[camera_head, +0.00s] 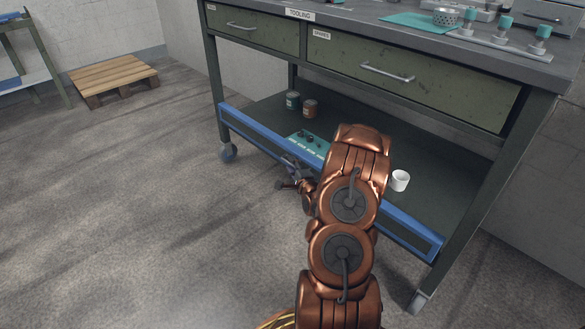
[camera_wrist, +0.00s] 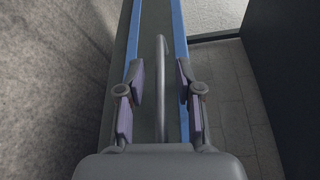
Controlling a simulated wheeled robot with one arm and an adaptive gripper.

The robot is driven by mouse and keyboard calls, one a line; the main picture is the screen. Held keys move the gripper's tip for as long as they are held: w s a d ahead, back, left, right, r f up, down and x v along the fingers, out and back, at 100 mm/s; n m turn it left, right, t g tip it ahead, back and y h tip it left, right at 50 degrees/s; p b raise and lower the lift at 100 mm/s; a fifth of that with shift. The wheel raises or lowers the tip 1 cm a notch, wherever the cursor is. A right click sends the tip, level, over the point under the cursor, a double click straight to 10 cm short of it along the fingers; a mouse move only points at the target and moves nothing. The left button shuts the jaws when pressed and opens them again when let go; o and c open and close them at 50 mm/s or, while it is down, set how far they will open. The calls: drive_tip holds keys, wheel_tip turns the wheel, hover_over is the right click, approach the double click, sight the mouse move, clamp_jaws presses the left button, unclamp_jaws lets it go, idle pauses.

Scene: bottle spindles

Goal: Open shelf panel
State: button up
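The shelf panel (camera_head: 248,127) is a long dark strip with blue edges along the front of the workbench's lower shelf. It stands upright; my arm hides its middle. In the wrist view the panel (camera_wrist: 177,35) runs up the picture between two blue edges. Its grey bar handle (camera_wrist: 160,100) lies along the middle. My gripper (camera_wrist: 159,80) is open, with one finger on each side of the handle and a visible gap to each. In the head view my gripper (camera_head: 293,178) is at the panel's front, partly hidden by my arm.
Two cans (camera_head: 301,104), a teal control box (camera_head: 309,144) and a white cup (camera_head: 399,181) are on the lower shelf (camera_head: 440,195). Two green drawers (camera_head: 410,85) are above. A wooden pallet (camera_head: 113,77) lies at the far left. The floor left of the bench is clear.

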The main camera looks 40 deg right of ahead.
clamp_jaws()
idle(0.3)
idle(0.5)
